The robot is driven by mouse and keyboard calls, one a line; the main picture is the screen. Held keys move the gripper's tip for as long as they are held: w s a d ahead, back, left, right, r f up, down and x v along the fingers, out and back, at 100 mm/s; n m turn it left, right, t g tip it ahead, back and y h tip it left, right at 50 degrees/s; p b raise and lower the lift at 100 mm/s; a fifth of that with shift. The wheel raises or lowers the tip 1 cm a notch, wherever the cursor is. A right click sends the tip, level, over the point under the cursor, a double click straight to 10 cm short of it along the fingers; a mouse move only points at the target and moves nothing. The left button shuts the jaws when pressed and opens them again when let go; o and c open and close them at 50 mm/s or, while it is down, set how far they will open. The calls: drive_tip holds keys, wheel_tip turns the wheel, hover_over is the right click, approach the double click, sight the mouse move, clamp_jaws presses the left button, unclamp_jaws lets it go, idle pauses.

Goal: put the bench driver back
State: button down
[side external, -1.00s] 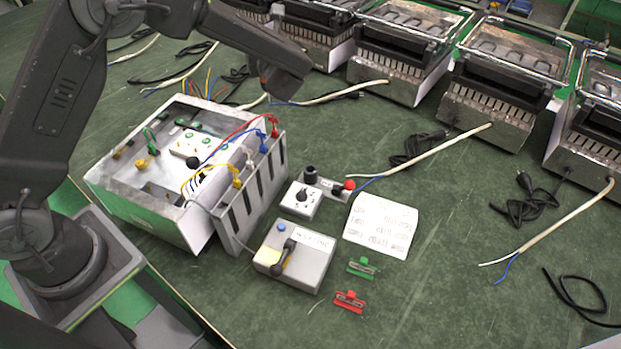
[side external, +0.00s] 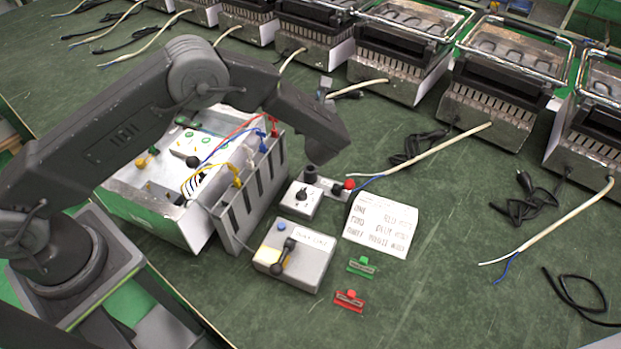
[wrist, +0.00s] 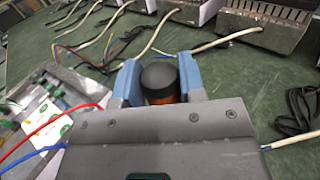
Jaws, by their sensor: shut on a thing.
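In the wrist view my gripper (wrist: 160,74) has its two blue fingers closed on the bench driver (wrist: 159,79). The driver shows a round dark cap and a narrow orange band beneath it. The rest of it is hidden behind my gripper's grey body. In the side external view my forearm reaches over the right side of the opened heater, and its end is above the bench beyond the small control boxes. The fingers and the driver cannot be made out there. No holder for the driver can be identified with certainty.
The opened heater (side external: 150,212) has coloured leads running to a slotted grey panel (side external: 236,222). Nearby are a knob box (side external: 301,200), a switch box (side external: 310,262), a paper card (side external: 381,226), and green (side external: 361,267) and red (side external: 349,301) clips. Several heaters line the back. The bench's right front is mostly clear.

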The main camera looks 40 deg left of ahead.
wheel_tip(320, 180, down, 12)
idle(0.6)
drive_tip(key=shift+f, duration=0.1)
drive_tip(key=shift+f, duration=0.25)
drive_tip(key=c, duration=0.7)
unclamp_jaws()
drive_tip(key=shift+f, duration=0.1)
drive_tip(key=shift+r, duration=0.3)
drive_tip(key=shift+s+d+r, duration=0.15)
drive_tip(key=shift+s+d, duration=0.05)
drive_tip(key=shift+d, duration=0.05)
drive_tip(key=v, duration=1.1)
drive_tip(key=shift+s, duration=0.15)
